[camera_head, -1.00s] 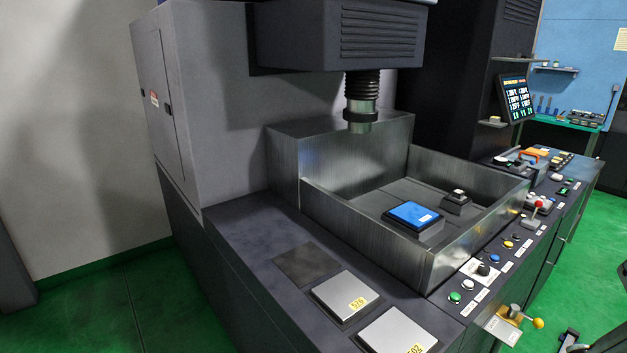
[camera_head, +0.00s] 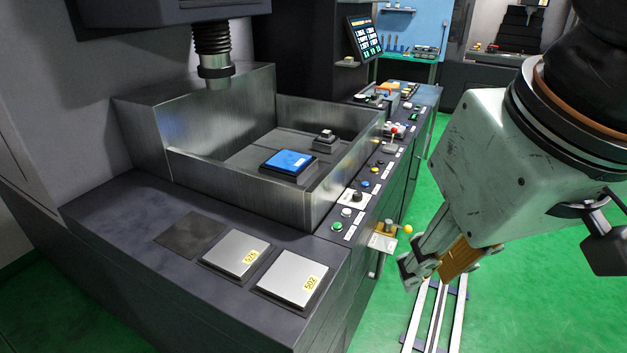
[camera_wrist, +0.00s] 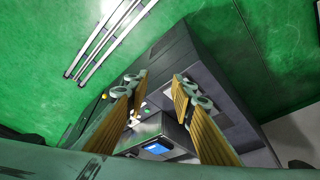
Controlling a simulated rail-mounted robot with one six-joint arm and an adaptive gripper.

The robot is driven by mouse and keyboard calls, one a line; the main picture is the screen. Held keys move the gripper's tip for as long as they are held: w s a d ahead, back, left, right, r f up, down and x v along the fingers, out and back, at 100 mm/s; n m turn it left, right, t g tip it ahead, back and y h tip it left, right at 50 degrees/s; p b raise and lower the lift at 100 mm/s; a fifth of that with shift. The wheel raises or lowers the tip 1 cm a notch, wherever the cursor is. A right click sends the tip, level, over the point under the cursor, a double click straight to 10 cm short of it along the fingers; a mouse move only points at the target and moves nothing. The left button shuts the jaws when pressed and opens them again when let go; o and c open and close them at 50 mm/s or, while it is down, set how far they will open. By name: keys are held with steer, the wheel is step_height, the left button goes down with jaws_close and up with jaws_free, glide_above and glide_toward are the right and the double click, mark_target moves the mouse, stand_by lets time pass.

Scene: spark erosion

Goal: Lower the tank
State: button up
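The tank (camera_head: 240,202) is a brushed-metal box whose walls stand up around the work area in the head view; its metal front wall also shows in the wrist view (camera_wrist: 172,130). A lever with a yellow ball knob (camera_head: 408,229) sticks out from a labelled plate (camera_head: 382,242) on the machine's front side, below the button panel. My gripper (camera_head: 424,272) hangs to the right of and below this lever, apart from the machine. In the wrist view my gripper (camera_wrist: 157,84) has its two yellow-padded fingers spread, with nothing between them.
The control ledge (camera_head: 375,175) carries several buttons, a black knob (camera_head: 356,196) and a red-topped stick (camera_head: 392,137). A blue block (camera_head: 288,160) sits inside the tank. Two plates, 576 (camera_head: 236,250) and 502 (camera_head: 293,277), lie in front. Floor rails (camera_head: 435,315) run below my gripper.

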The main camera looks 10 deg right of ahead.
jaws_close()
stand_by(1.4)
